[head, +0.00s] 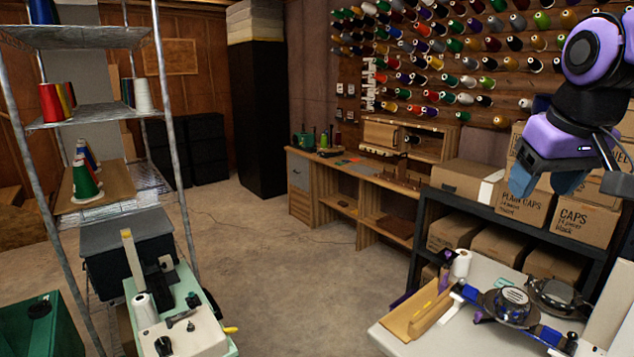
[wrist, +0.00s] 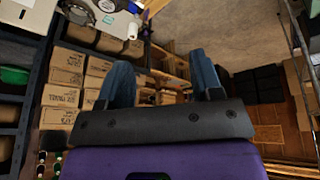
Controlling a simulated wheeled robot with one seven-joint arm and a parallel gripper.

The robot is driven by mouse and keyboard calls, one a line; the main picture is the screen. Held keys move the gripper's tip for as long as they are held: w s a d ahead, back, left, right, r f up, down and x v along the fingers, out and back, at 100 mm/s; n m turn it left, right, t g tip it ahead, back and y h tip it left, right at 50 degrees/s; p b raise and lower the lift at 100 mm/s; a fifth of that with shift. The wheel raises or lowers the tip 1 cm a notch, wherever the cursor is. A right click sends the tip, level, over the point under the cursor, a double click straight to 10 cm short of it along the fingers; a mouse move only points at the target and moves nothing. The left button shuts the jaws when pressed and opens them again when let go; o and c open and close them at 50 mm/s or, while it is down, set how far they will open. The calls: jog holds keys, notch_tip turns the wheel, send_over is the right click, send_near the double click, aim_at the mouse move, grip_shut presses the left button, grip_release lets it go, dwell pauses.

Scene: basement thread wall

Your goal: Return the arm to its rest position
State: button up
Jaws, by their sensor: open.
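My gripper (head: 545,183) hangs at the right of the head view, purple and black with blue fingers. It is raised above the white table (head: 460,290) and in front of the shelf of cardboard boxes. In the wrist view my gripper (wrist: 165,82) shows two blue fingers standing wide apart. Nothing is between the fingers, and they touch nothing that I can see.
A white table at lower right holds a thread cone (head: 460,265) and blue and black hoop gear (head: 505,305). Boxes (head: 585,215) fill a dark shelf behind. A wire rack (head: 85,125) stands at left. The middle floor (head: 300,265) is clear.

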jog(key=s+a+f, duration=0.1)
jog(key=s+f, duration=0.3)
jog(key=s, duration=0.8)
jog(key=shift+a+f+t+y, duration=0.15)
jog(key=shift+t+y, duration=0.15)
jog(key=shift+t, duration=0.1)
